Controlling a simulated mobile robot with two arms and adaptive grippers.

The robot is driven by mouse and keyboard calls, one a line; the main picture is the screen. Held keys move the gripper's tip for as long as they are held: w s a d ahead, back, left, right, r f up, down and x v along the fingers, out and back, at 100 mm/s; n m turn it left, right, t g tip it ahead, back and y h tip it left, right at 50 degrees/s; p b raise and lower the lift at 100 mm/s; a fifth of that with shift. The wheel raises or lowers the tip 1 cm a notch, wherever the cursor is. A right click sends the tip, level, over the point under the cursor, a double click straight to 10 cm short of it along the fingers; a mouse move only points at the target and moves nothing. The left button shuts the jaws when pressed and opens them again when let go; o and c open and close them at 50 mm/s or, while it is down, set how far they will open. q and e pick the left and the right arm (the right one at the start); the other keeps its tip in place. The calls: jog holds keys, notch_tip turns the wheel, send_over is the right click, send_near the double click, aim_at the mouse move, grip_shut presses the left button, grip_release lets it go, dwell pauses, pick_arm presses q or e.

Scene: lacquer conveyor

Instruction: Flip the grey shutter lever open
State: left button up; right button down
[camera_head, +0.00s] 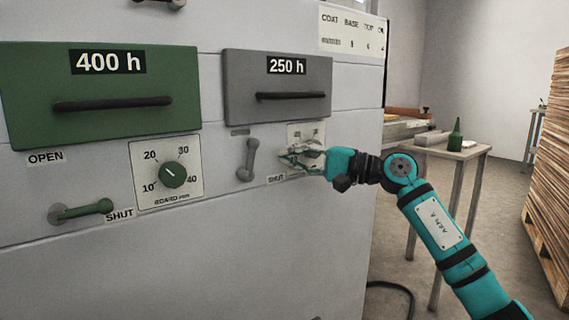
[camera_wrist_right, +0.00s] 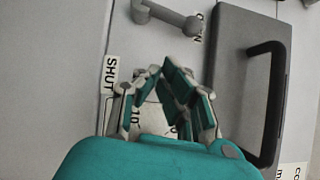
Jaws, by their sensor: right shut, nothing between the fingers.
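The grey shutter lever (camera_head: 248,160) is on the cabinet front below the grey 250 h drawer (camera_head: 278,108). It stands nearly upright, its arm pointing up from the lower pivot toward the small label above, and away from the SHUT label (camera_head: 276,179). In the right wrist view the lever (camera_wrist_right: 168,18) lies at the top, its free end by a partly hidden OPEN label. My right gripper (camera_head: 288,158) is shut and empty, just right of the lever and apart from it, in front of a dial plate that it partly hides. It also shows in the right wrist view (camera_wrist_right: 166,76). My left gripper is out of view.
The green 400 h drawer (camera_head: 100,96), a dial plate (camera_head: 168,195) and a green lever (camera_head: 85,211) pointing toward SHUT are at the left. Both drawers have protruding black handles. A small table (camera_head: 455,149) with a green bottle (camera_head: 455,136) stands at the right.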

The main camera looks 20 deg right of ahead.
jog(key=v, duration=0.9)
jog(key=shift+s+f+p, duration=0.2)
jog(key=shift+s+p, duration=0.2)
